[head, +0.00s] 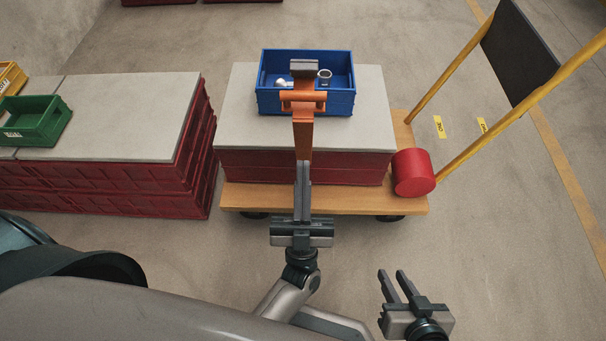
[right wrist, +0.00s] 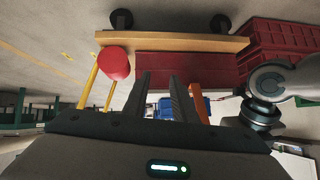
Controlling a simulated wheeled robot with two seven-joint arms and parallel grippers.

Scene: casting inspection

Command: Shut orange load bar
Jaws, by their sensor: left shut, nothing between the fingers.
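The orange load bar (head: 303,133) shows as an orange arm with a wider crosspiece and a grey block at its far end, in front of the blue crate (head: 335,103) in the head view. It also shows in the right wrist view (right wrist: 197,104). My left gripper (head: 303,168) is shut and empty, its fingers pointing at the bar's near end. They overlap it in the picture; I cannot tell whether they touch. My right gripper (head: 393,275) is open and empty, to the right of and nearer than the left one.
The blue crate holds a few small metallic parts and stands on a grey slab (head: 240,125) over red crates on a wooden cart (head: 245,199). A red cylinder (head: 413,173) is at the cart's right. A green crate (head: 50,120) stands left. Floor is clear at right.

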